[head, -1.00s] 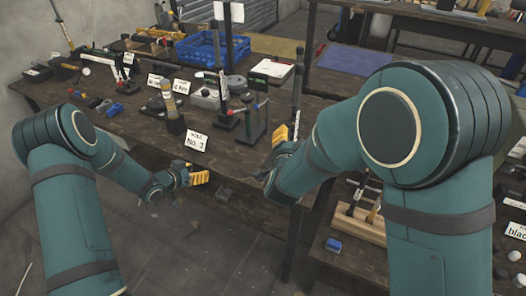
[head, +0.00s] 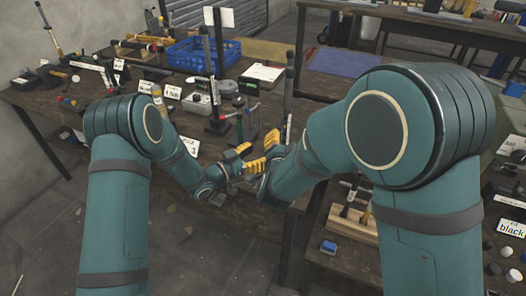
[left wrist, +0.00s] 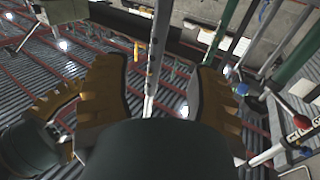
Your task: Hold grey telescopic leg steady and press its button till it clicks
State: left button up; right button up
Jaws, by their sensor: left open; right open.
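A slim grey leg (head: 288,100) stands upright near the table's front edge in the head view, its lower part hidden behind my right gripper. My left gripper (head: 241,161) is open, a little left of the leg and close to my right gripper (head: 268,160), which is also open. In the left wrist view, a grey tube with small holes (left wrist: 156,48), probably this leg, shows in the gap between my open left fingers (left wrist: 160,95). I cannot tell whether they touch it. The button cannot be made out.
Several upright tools and posts (head: 218,118) stand on the wooden table (head: 60,100) just behind my grippers, with a label card beside them. A wooden rack (head: 350,225) is at the right.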

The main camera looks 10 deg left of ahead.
aim_at(285, 138)
pick_arm(q)
jog(key=x, duration=1.3)
jog(key=shift+w+d, duration=0.2)
jog(key=shift+d, duration=0.1)
grip_shut()
